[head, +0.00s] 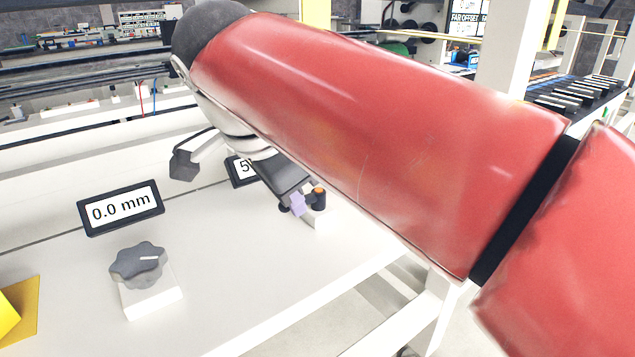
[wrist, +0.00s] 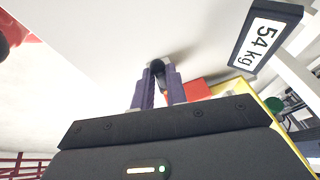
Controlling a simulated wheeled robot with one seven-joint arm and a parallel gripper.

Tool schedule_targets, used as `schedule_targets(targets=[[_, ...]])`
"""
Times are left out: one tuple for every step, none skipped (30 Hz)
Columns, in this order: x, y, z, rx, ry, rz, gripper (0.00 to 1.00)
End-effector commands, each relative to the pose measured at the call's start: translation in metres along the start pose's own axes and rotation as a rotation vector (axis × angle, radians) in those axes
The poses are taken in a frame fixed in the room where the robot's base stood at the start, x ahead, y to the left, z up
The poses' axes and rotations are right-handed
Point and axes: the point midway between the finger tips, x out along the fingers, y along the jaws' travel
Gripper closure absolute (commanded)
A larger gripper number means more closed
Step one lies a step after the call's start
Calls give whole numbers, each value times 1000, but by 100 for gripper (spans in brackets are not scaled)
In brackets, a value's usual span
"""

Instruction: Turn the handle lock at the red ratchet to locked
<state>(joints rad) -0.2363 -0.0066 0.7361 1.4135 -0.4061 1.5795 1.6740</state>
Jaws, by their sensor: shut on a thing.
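My gripper (wrist: 158,88) has purple fingers shut on a small dark handle (wrist: 157,67), which I take to be the handle lock. In the head view, my gripper (head: 298,204) shows one purple fingertip beside a black post with an orange top (head: 319,194) on a white block at the panel's right edge. A red part (wrist: 195,91) shows just right of the fingers in the wrist view; whether it is the red ratchet I cannot tell. My arm hides much of this area in the head view, and the lock's position is unclear.
A grey knob (head: 138,264) on a white block stands at the panel's front left, below a display reading 0.0 mm (head: 121,209). A display reading 54 kg (wrist: 264,37) stands near my gripper. A yellow part (head: 20,309) is at far left. The white panel between is clear.

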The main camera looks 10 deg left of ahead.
Motion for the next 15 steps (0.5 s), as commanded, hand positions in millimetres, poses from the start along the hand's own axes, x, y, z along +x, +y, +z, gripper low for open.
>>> schedule_targets(targets=[[0, -2, 0, 10, 1, 3, 100], [0, -2, 1, 18, 2, 6, 100], [0, -2, 1, 26, 4, 9, 100], [0, -2, 1, 31, 5, 11, 100], [0, -3, 1, 35, 6, 12, 100], [0, -3, 1, 40, 7, 14, 100], [0, -3, 1, 43, 8, 15, 100], [0, -3, 1, 45, 9, 16, 100], [0, -3, 1, 47, 9, 17, 100], [0, -3, 1, 48, 9, 18, 100], [0, -3, 1, 48, 10, 18, 100], [0, -3, 1, 48, 10, 18, 100], [0, -3, 1, 49, 10, 18, 100], [0, -3, 1, 48, 10, 18, 100], [0, -3, 1, 48, 10, 18, 100]])
